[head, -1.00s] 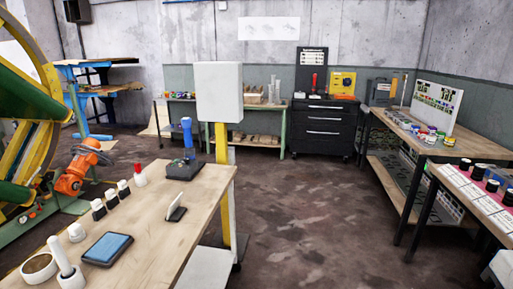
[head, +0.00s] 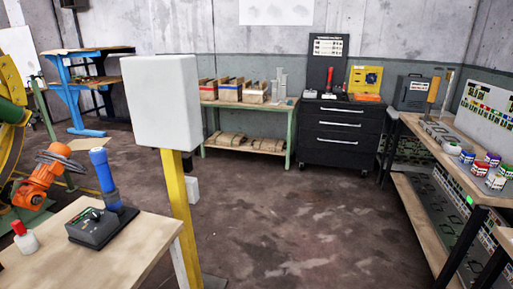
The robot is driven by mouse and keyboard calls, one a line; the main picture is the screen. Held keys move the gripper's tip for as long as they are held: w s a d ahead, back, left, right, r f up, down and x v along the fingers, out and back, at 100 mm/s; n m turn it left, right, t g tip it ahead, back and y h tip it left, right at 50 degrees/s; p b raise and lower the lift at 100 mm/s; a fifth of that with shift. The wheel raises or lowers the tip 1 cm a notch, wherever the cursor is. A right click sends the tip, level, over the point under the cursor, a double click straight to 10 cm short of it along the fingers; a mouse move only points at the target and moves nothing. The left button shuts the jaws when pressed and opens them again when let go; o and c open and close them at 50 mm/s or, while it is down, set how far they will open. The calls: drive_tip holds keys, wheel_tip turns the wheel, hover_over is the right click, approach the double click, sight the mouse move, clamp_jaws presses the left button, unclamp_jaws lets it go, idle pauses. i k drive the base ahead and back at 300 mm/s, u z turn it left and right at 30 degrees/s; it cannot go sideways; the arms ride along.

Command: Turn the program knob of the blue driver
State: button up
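A blue driver (head: 103,178) stands upright in a dark base (head: 100,226) on the wooden table at the lower left of the head view. The base has a small greenish panel on its top. I cannot make out a program knob at this size. My gripper is not in the head view, so I cannot see its state.
The wooden table (head: 95,265) fills the lower left, with a red-capped white bottle (head: 25,238) on it. A white box on a yellow post (head: 178,205) stands just beyond. A black drawer cabinet (head: 341,135) and right-hand bench (head: 450,150) border open floor (head: 290,230).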

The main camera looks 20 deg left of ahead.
sight(95, 216)
drive_tip(key=u, duration=0.35)
drive_tip(key=i, duration=0.85)
drive_tip(key=u, duration=1.55)
drive_tip(key=i, duration=0.8)
drive_tip(key=u, duration=0.8)
